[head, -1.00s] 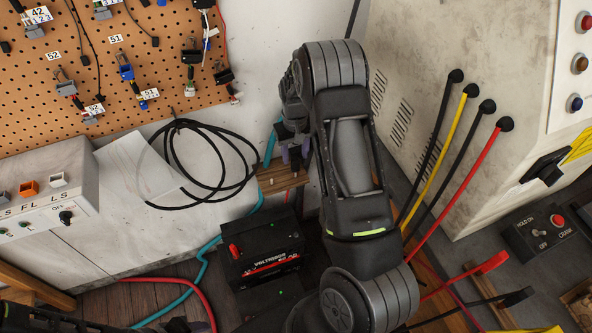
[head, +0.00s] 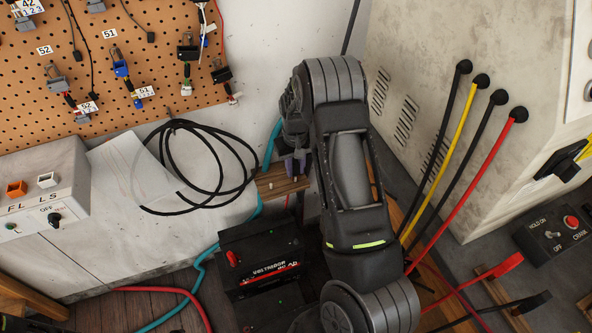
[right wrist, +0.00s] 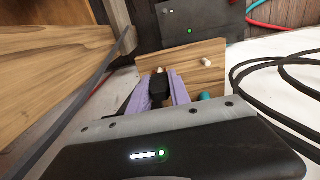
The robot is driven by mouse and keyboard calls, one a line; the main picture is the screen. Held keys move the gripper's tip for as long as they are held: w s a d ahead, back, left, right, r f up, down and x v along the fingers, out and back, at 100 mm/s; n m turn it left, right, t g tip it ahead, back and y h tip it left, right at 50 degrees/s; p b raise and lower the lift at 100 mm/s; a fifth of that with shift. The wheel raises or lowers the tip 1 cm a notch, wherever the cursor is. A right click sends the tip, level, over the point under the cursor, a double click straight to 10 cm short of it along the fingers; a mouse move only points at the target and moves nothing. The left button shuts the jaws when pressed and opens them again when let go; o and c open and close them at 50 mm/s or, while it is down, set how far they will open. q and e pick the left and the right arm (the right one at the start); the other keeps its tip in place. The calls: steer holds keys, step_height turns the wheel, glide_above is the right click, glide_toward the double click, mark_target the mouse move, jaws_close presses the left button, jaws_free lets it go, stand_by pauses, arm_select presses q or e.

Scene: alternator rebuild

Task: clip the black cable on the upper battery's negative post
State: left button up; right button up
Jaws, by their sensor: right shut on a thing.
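My right gripper (head: 293,170) is at the wooden block by the wall, seen partly behind my own arm in the head view. In the right wrist view its purple fingers (right wrist: 159,92) are shut on a black clip-like piece (right wrist: 159,86), in front of the wooden board. Whether a cable runs from this piece is hidden. The upper battery (head: 248,236) is black with a red post cap (head: 233,258) on its left and stands below the gripper in the head view. Its negative post cannot be made out; my arm covers the right side. My left gripper is not in view.
The wooden block (head: 270,184) carries a pale peg. A coiled black cable (head: 222,150) lies on the white surface to the left. Red (head: 500,267) and black (head: 530,301) clamps lie at lower right, near the cabinet (head: 440,60) with its several cables.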

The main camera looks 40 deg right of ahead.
mark_target(296, 164)
steer(key=shift+c, duration=1.4)
steer(key=shift+r+p, duration=1.2)
steer(key=shift+r, duration=0.85)
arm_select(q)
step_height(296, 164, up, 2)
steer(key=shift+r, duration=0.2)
arm_select(e)
steer(key=shift+s+a, duration=0.15)
steer(key=shift+s, duration=0.15)
steer(key=w+a+r+n, duration=0.1)
steer(key=a+r, duration=0.7)
steer(key=a, duration=0.3)
steer(key=w+a+r+n, duration=0.1)
steer(key=a+r+n, duration=0.1)
steer(key=a+r, duration=0.7)
steer(key=a, duration=0.3)
steer(key=shift+r+n, duration=0.3)
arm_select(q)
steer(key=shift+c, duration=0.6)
